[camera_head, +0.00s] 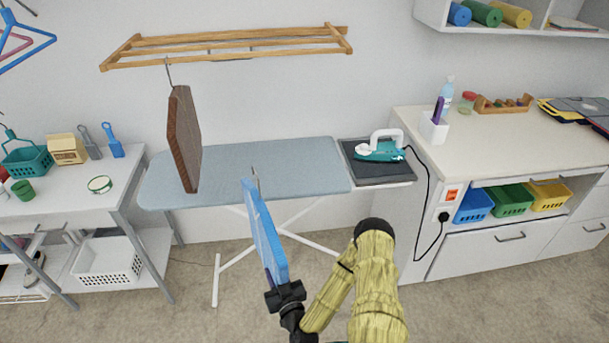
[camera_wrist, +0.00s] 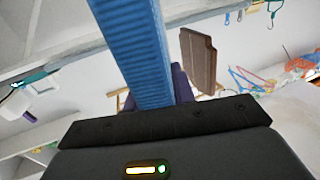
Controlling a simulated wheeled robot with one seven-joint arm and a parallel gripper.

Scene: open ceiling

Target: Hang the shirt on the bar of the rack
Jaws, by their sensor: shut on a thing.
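A blue shirt (camera_head: 263,232), stiff and flat with a small hook at its top, is upright in front of the ironing board. My gripper (camera_head: 286,294) is shut on its lower end. In the wrist view the shirt (camera_wrist: 136,48) rises from the jaws. The wooden rack (camera_head: 230,43) is on the wall above the board, apart from the shirt and farther back. A brown garment (camera_head: 184,138) hangs by a hook from the left part of the rack's bar; it also shows in the wrist view (camera_wrist: 198,62). The fingertips are largely hidden.
The ironing board (camera_head: 270,165) stands below the rack, with a teal iron (camera_head: 380,148) at its right end. A counter (camera_head: 500,135) is at the right and a white table (camera_head: 65,190) at the left. The right part of the rack is free.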

